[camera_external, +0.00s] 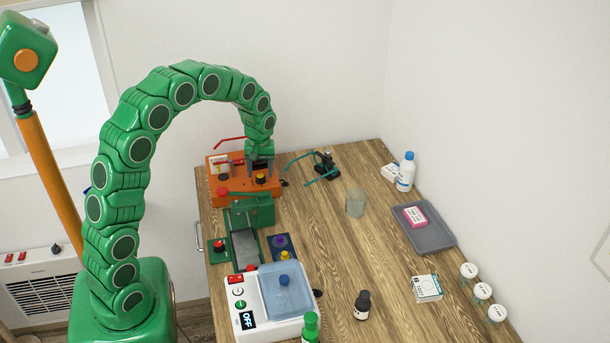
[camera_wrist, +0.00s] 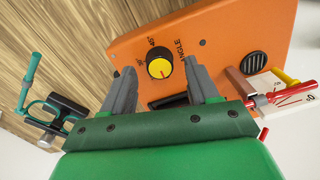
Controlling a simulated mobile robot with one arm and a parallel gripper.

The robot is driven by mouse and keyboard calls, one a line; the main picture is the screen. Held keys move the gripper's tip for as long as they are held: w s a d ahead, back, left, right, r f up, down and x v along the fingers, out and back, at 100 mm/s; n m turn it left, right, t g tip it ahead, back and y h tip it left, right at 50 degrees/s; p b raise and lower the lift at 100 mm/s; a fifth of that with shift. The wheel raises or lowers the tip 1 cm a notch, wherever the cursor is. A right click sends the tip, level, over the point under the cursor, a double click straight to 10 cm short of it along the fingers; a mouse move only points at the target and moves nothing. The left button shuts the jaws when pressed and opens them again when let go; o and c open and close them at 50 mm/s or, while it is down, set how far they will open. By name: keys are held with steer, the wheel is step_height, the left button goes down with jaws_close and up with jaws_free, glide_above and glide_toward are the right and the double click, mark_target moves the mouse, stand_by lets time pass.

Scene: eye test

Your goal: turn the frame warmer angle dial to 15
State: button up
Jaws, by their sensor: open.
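The orange frame warmer (camera_external: 228,187) stands at the far left of the table; its orange face (camera_wrist: 225,40) fills the upper right of the wrist view. In the external view the dial (camera_external: 261,179) sits just below my gripper (camera_external: 260,164). In the wrist view my gripper (camera_wrist: 159,74) is open, with one grey finger on each side of the dial. I cannot tell whether the fingers touch it.
A scale card with a red pointer (camera_wrist: 290,94) is right of the dial. A green device (camera_external: 258,210) is in front. A glass beaker (camera_external: 355,203) stands mid-table, with bare wood around it.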

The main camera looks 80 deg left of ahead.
steer(key=shift+f, duration=0.75)
steer(key=c, duration=1)
steer(key=shift+c, duration=0.2)
steer(key=shift+m, duration=0.4)
steer(key=m, duration=0.3)
steer(key=shift+m, duration=0.4)
steer(key=m, duration=0.5)
